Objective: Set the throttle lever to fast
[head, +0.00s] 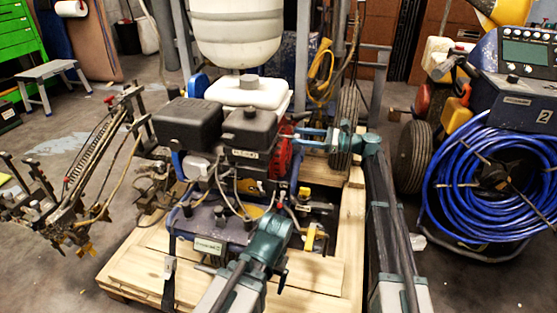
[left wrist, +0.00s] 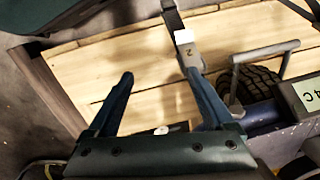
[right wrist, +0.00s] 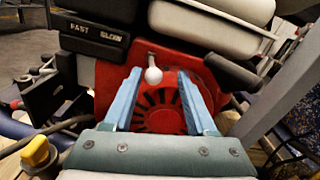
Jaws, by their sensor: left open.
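The throttle lever (right wrist: 153,75) has a white ball knob on a short stem, in front of the red engine cover (right wrist: 112,100) in the right wrist view. My right gripper (right wrist: 159,72) is open, with one fingertip on each side of the knob; a gap shows on both sides. The words FAST (right wrist: 79,28) and SLOW stand on the black housing above left of the knob, FAST further left. In the head view my right gripper (head: 303,137) points left at the engine; I cannot make out the knob there. My left gripper (left wrist: 158,76) is open and empty above the wooden pallet (left wrist: 110,68).
The line striper stands on the pallet (head: 130,265), with black engine housings (head: 187,122) and a white tank (head: 238,35) above. A spring-bearing arm (head: 95,150) juts out left. A blue hose reel (head: 490,180) stands at right. A black strap (head: 168,285) hangs over the pallet front.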

